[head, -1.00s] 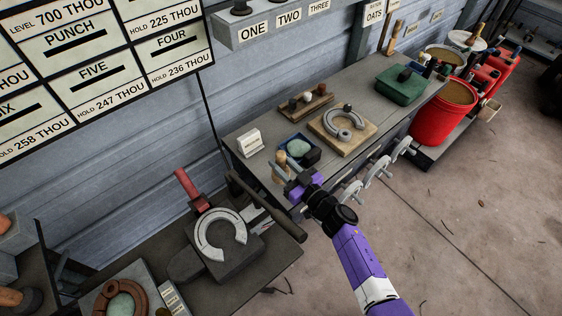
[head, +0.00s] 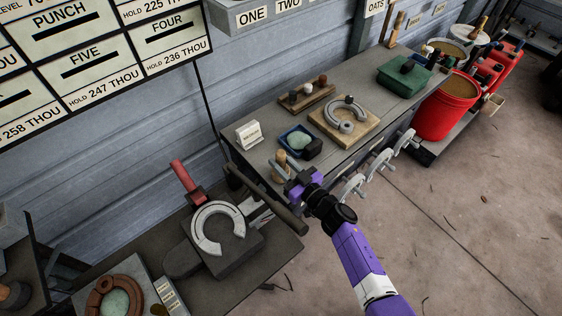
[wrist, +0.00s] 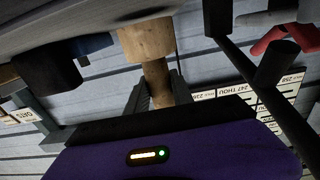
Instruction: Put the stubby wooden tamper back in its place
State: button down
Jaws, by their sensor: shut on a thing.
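The stubby wooden tamper (head: 281,159) is pale wood, with a wide end and a narrower shaft. My gripper (head: 284,171) is shut on its shaft at the front left edge of the grey bench. In the wrist view the tamper (wrist: 147,42) stands out between the two dark fingers, its wide end beyond them. In the head view it appears roughly upright, just left of and in front of a blue tray (head: 283,137) holding a pale green lump. I cannot tell whether it touches the bench.
A wooden board with a horseshoe (head: 365,106), a small peg rack (head: 290,105) and a white card (head: 248,135) stand on the bench. An anvil-like block with a horseshoe (head: 200,222) and a long dark bar (head: 280,212) lie close at lower left.

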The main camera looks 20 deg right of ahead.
jog(key=shift+f+b, duration=0.3)
jog(key=shift+f, duration=0.1)
jog(key=c, duration=1)
grip_release()
jog(key=shift+f, duration=0.1)
jog(key=shift+s, duration=0.1)
jog(key=shift+p+v, duration=0.7)
jog(key=shift+v, duration=3.15)
jog(key=shift+s, duration=0.1)
jog(key=shift+p+v, duration=1.05)
jog(key=shift+v, duration=1.1)
